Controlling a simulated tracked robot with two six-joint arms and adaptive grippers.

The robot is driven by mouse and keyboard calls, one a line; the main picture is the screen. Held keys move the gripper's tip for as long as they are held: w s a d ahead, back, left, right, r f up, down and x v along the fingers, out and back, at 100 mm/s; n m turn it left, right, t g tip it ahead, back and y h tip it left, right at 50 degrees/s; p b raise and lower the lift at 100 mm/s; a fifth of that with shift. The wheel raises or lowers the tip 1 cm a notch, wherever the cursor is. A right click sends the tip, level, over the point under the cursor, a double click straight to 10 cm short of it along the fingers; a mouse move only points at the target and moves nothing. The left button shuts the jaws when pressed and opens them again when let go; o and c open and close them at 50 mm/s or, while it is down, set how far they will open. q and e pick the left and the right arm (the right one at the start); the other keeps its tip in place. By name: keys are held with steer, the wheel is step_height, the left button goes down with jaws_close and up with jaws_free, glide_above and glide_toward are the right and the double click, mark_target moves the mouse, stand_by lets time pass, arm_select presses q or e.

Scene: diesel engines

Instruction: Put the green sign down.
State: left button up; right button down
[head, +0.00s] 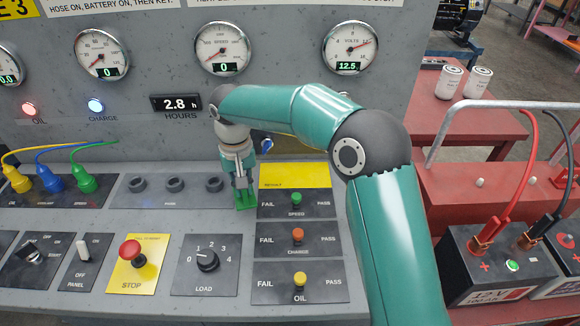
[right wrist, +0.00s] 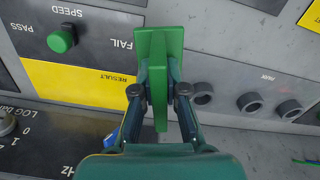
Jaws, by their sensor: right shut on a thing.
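The green sign (head: 246,202) is in my right gripper (head: 241,180), just left of the result panel (head: 293,176) with its yellow strip. In the right wrist view the sign (right wrist: 158,42) shows as a green plate with a raised middle rib, and the two fingers of my right gripper (right wrist: 160,88) are shut on it from both sides. The sign is at or just above the grey console top (head: 220,226); I cannot tell whether it touches. My left gripper is not in view.
The green SPEED knob (head: 296,198), orange CHARGE knob (head: 298,235) and yellow OIL knob (head: 299,278) stand to the right. Park sockets (head: 175,184) are to the left, beyond them plugs with cables (head: 85,181). The load dial (head: 207,260) is in front.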

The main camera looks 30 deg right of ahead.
steer(key=shift+d+r, duration=0.1)
steer(key=shift+d, duration=0.05)
steer(key=w+d+r+m+p, duration=0.4)
steer(key=d+r+m+p, duration=0.4)
steer(key=d+r+m, duration=1)
steer(key=f+m+b, duration=0.1)
steer(key=f+b, duration=0.1)
steer(key=f, duration=0.4)
steer(key=f+m+b, duration=0.1)
steer(key=f+b, duration=0.2)
steer(key=f, duration=0.3)
steer(key=a+f+m+b, duration=0.1)
steer(key=f+b, duration=0.2)
steer(key=f, duration=0.3)
steer(key=shift+s, duration=0.1)
steer(key=shift+f, duration=2.25)
steer(key=shift+b, duration=0.3)
